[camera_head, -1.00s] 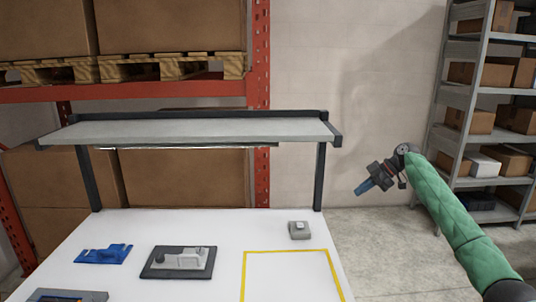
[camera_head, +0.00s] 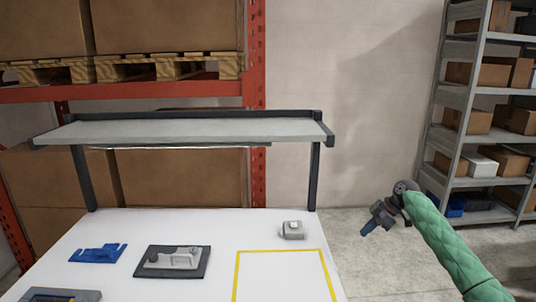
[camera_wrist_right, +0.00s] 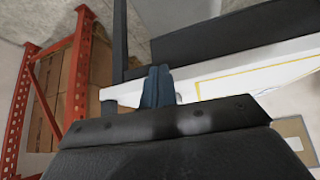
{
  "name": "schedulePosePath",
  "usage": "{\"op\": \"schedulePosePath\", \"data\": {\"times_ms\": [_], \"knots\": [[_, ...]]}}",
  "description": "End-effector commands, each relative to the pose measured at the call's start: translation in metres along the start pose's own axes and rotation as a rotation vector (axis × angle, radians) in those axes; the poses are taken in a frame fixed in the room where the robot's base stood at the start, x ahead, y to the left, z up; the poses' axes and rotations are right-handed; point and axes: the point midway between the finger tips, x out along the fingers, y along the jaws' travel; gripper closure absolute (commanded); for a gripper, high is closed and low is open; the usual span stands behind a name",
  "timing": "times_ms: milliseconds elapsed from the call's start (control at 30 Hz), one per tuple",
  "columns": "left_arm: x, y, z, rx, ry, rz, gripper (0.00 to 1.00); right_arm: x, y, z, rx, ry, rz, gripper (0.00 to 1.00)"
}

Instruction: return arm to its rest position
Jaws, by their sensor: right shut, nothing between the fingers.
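My right arm, in a green sleeve, comes in from the lower right in the head view. My right gripper (camera_head: 365,229) hangs over the floor to the right of the white table (camera_head: 215,270), clear of it. Its blue fingers are shut and hold nothing. In the right wrist view the closed blue fingers (camera_wrist_right: 158,86) stand up past the dark gripper body, with the table's white edge behind them. My left gripper is in neither view.
On the table are a blue bracket (camera_head: 97,253), a dark plate with a grey fixture (camera_head: 172,261), a small grey box (camera_head: 291,230) and a yellow outlined square (camera_head: 282,252). A raised shelf (camera_head: 190,132) spans the back. A grey rack (camera_head: 452,130) with boxes stands right.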

Motion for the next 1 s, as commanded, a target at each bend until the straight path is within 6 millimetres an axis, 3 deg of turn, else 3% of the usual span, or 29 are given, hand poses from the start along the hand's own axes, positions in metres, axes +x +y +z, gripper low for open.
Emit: {"op": "schedulePosePath", "data": {"times_ms": [100,400,700,1000], "knots": [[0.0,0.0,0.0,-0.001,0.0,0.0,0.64,0.042,-0.027,0.031,0.065,-0.062,-0.004,1.0],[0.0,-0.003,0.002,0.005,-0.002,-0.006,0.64,0.123,-0.1,0.099,0.226,-0.216,0.021,1.0],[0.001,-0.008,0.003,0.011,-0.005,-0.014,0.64,0.184,-0.183,0.158,0.368,-0.356,0.077,1.0],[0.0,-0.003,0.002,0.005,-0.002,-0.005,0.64,0.223,-0.274,0.206,0.493,-0.481,0.159,1.0]]}}
